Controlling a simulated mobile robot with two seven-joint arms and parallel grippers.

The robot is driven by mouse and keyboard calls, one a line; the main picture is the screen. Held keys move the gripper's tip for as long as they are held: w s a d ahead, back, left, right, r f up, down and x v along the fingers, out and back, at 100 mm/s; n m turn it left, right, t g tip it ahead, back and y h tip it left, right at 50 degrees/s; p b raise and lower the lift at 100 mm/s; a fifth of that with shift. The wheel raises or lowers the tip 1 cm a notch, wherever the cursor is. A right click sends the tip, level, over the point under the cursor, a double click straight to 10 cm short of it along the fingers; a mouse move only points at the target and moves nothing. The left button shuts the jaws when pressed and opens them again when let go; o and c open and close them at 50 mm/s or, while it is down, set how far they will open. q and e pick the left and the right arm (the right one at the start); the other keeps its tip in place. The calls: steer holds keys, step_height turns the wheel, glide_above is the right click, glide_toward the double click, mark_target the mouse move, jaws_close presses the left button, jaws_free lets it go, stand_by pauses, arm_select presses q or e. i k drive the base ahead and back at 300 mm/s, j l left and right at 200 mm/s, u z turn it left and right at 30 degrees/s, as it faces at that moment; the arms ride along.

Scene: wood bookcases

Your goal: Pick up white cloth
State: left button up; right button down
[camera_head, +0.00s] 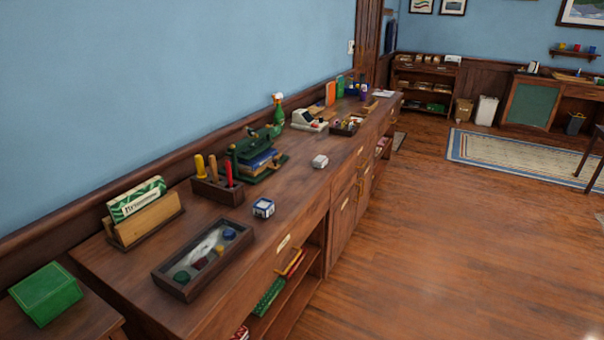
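A small white folded-looking item (320,161), possibly the white cloth, lies on the long wooden cabinet top (300,200), near its front edge and about halfway along. It is too small to tell its material. Another whitish, crumpled-looking thing (206,243) lies in a dark wooden tray (162,273) at the near end of the cabinet, among small coloured jars. I cannot tell whether that is cloth. Neither of my grippers is in view.
A blue-and-white box (263,208) stands near the tray. A tool holder (218,192), a green machine (248,150) and a green spray bottle (278,112) line the wall side. The wooden floor (440,240) right of the cabinet is clear. A rug (510,152) lies farther back.

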mark_target(320, 161)
steer(key=i+l+u, duration=0.25)
steer(key=i+l, duration=0.7)
steer(key=i, duration=0.15)
steer(key=i+l+u, duration=0.2)
steer(key=i+l, duration=0.8)
steer(key=l, duration=0.2)
